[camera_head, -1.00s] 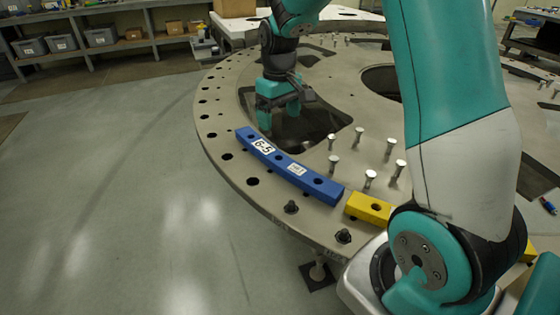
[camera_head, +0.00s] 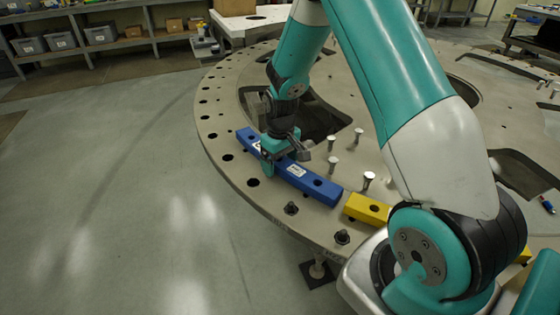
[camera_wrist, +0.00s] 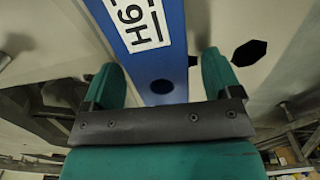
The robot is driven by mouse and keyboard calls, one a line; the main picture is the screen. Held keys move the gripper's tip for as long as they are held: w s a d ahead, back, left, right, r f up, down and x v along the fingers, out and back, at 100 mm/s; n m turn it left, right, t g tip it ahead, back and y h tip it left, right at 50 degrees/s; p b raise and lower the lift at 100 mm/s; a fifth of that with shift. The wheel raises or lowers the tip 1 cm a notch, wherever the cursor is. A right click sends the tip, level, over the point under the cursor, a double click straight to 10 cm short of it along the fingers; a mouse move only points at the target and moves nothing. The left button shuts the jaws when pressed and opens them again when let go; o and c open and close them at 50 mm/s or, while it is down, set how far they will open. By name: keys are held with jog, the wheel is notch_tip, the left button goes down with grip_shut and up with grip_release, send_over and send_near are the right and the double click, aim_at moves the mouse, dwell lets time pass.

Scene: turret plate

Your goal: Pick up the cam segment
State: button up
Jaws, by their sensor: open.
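The blue curved cam segment (camera_head: 312,184) lies on the rim of the round turret plate (camera_head: 226,172). It has holes and white labels, one of them partly hidden behind my gripper in the head view. My gripper (camera_head: 272,166) is at the segment's left-hand half, with its fingers spread. In the wrist view the blue segment (camera_wrist: 158,65) runs between the two green fingers of my gripper (camera_wrist: 161,82), with a gap on each side. A dark hole and a white label show on its top. I cannot tell how far down the fingers reach.
A yellow segment (camera_head: 366,209) lies just right of the blue one. Several upright metal pins (camera_head: 331,164) stand on the plate behind it. Large openings cut through the plate. The floor on the left is clear.

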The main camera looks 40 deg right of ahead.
jog(key=c, duration=1.4)
jog(key=shift+o, duration=0.2)
jog(key=shift+r, duration=0.1)
